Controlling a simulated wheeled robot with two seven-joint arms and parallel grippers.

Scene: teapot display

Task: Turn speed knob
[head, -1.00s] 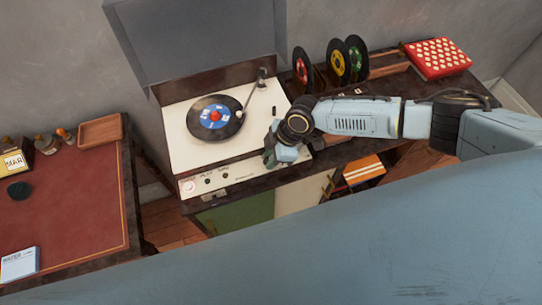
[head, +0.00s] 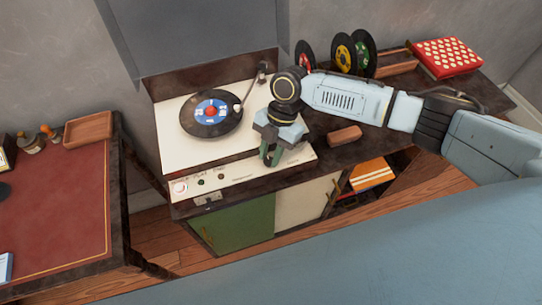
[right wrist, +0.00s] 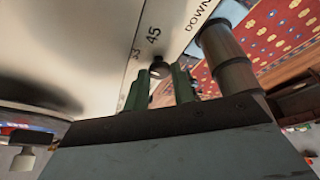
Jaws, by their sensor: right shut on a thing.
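The record player (head: 175,151) has a cream deck with a black record (head: 196,126) with a blue centre label. My right gripper (head: 270,158) points down at the front right of the deck. In the right wrist view its green fingers (right wrist: 160,84) are shut on a small dark round speed knob (right wrist: 160,69), beside the printed marks 33 and 45. The fingers hide part of the knob, and in the head view it is hidden. My left gripper is not in view.
A brownish cylinder (right wrist: 226,60) stands close to the right of the fingers, by the word DOWN. The tonearm (head: 250,88) lies behind the gripper. A wooden block (head: 345,136) is right of the player. Records (head: 341,50) stand upright at the back. A red desk (head: 60,215) is at left.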

